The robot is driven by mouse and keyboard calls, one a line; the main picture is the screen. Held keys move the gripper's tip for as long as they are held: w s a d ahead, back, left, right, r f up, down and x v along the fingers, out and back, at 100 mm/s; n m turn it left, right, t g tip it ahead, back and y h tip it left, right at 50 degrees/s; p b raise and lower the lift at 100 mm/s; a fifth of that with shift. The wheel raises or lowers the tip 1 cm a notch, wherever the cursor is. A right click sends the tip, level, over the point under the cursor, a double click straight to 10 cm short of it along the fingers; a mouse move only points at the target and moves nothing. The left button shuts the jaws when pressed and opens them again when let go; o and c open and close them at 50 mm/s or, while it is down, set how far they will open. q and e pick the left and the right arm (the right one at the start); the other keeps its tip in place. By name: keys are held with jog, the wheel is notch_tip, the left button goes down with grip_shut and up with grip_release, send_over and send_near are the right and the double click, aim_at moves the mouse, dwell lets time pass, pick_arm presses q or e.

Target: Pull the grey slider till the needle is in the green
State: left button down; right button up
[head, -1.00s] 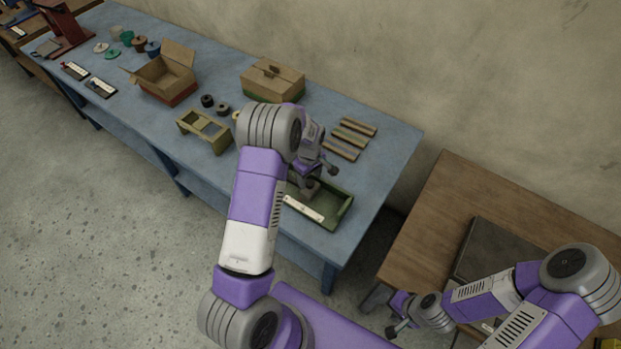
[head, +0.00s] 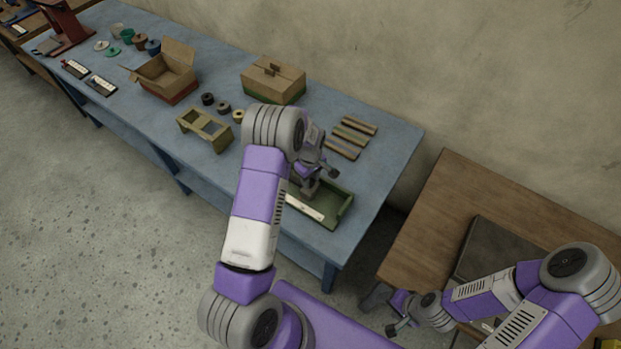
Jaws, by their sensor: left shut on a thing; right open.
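A green open tray (head: 340,214) with a pale strip (head: 303,207) along its near edge sits near the right end of the blue table. My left gripper (head: 309,189) is over the tray's left part, behind the strip, pointing down. It is shut on a small grey piece, which looks like the slider; the jaws mostly hide it. I cannot make out a needle or a green zone at this size. My arm hides the tray's left end. My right gripper (head: 392,331) is open and empty, low beside the wooden table.
Several wooden strips (head: 351,138) lie behind the tray. A tan frame (head: 205,130), small rolls (head: 222,107), a closed carton (head: 273,82) and an open carton (head: 166,78) stand to the left. A wooden table (head: 440,220) with a dark slab (head: 495,250) is at the right.

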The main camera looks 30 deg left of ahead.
pick_arm(q)
jog(key=shift+s+d, duration=0.15)
jog(key=shift+d, duration=2.15)
jog(key=c, duration=0.8)
grip_release()
jog(key=shift+o, duration=0.2)
jog(key=shift+a, duration=0.1)
jog(key=shift+r, duration=0.1)
notch_tip(320, 180, up, 8)
jog(key=shift+f, duration=0.25)
